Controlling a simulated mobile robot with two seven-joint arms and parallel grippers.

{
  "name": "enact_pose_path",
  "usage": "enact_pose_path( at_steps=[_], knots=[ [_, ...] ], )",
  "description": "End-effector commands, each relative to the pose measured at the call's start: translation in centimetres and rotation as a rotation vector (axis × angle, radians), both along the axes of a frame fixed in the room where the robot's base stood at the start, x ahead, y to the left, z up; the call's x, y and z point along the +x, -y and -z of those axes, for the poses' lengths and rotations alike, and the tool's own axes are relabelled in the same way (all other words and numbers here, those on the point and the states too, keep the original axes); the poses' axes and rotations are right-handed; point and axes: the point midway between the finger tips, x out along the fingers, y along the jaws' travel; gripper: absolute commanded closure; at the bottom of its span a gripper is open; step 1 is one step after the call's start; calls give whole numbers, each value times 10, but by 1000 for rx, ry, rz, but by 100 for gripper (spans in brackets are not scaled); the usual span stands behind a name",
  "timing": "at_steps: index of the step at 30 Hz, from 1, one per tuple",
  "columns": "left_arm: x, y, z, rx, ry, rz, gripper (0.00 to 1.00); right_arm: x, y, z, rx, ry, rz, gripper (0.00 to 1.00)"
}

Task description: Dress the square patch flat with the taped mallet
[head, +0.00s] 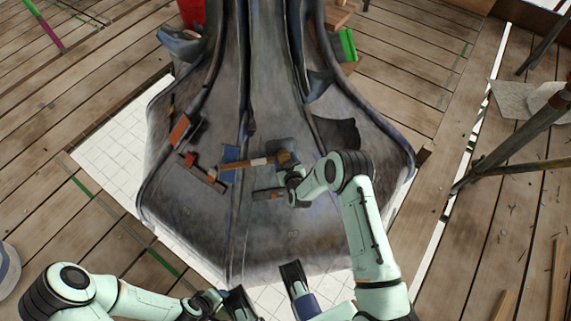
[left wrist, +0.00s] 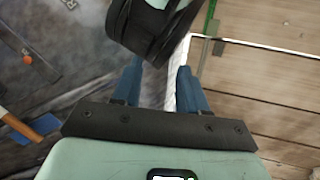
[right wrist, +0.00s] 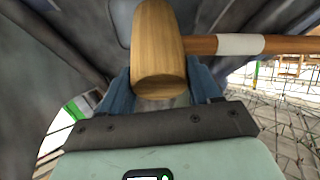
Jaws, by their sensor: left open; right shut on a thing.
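The mallet shows a wooden head (right wrist: 158,50) and a brown handle with a white tape band (right wrist: 240,44). My right gripper (head: 287,172) is shut on the mallet, whose head sits between its fingers in the right wrist view. In the head view the mallet handle (head: 238,164) points left across the grey spire sheet (head: 185,215). A bluish, roughly square patch (head: 281,145) lies at the mallet head, partly hidden by it; I cannot tell whether they touch. My left gripper (left wrist: 157,78) is open and empty, low near the sheet's front edge.
A blue piece (head: 229,155), an orange-ended tool (head: 180,130), a red-marked tool (head: 205,173) and a dark tool (head: 268,194) lie on the sheet. A green item (head: 347,44) and a red bucket (head: 191,12) are behind. Dark poles (head: 515,168) stand right.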

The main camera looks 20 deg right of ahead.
Motion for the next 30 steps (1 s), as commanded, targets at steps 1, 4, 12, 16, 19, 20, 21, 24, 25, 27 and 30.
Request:
enact_pose_path(
  at_steps=[1,4,12,16,19,20,21,24,25,27,30],
  knots=[
    [-8,4,-10,-10,-19,8,57,-4,-2,-10,1,2,-2,74],
    [-20,10,-20,-25,-50,22,57,-9,-4,-18,1,5,-1,74],
    [-38,18,-32,-48,-101,43,57,-20,-6,-27,1,4,-1,74],
    [-42,20,-34,-54,-111,46,57,-22,-6,-28,1,3,-1,74],
    [-42,20,-34,-53,-112,47,57,-23,-7,-27,1,3,-1,74],
    [-41,19,-33,-52,-110,46,57,-23,-7,-27,1,4,-2,74],
    [-40,19,-32,-51,-108,45,57,-23,-7,-26,2,5,-2,74],
    [-38,18,-30,-48,-101,42,57,-24,-6,-26,4,7,-2,74],
    [-38,18,-30,-48,-100,42,57,-24,-6,-27,4,7,-2,74],
    [-38,18,-31,-48,-100,42,57,-23,-6,-27,5,7,-2,74],
    [-38,18,-31,-48,-100,42,57,-23,-6,-27,5,8,-2,74]
  ],
)
